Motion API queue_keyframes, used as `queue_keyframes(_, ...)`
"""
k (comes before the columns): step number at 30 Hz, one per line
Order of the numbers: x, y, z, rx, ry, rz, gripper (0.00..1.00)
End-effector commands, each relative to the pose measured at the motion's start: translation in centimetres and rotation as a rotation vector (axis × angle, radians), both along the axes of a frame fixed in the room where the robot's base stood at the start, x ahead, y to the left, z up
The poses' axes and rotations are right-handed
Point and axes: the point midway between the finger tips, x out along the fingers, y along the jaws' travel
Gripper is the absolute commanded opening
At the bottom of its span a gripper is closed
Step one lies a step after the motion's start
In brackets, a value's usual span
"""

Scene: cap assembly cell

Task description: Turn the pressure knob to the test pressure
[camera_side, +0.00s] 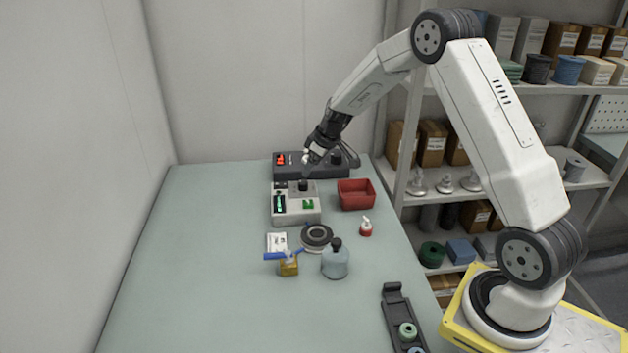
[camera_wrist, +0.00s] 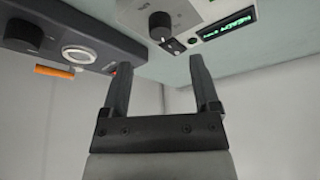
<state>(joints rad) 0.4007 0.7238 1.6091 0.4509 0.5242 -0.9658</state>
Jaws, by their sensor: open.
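A light grey unit (camera_side: 297,218) stands on the bench with a green-lit display (camera_side: 280,203) and a black knob (camera_side: 303,185) on its top. In the wrist view this knob (camera_wrist: 160,26) lies beyond the fingertips, beside the green display (camera_wrist: 228,24). I cannot read which knob is marked pressure. My gripper (camera_side: 308,164) is above the dark unit, its fingers (camera_wrist: 161,65) spread and empty, apart from both knobs.
The bench's left side is clear. A wall stands at left, shelves at right.

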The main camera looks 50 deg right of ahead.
Motion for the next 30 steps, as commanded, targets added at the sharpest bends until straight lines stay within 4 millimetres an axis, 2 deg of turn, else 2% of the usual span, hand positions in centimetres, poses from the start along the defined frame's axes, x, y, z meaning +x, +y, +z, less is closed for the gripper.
queue_keyframes(18,2.2,0.5,-5.5,-0.001,0.000,0.000,0.79)
queue_keyframes(30,2.5,0.5,-6.3,-0.002,0.000,0.000,0.79)
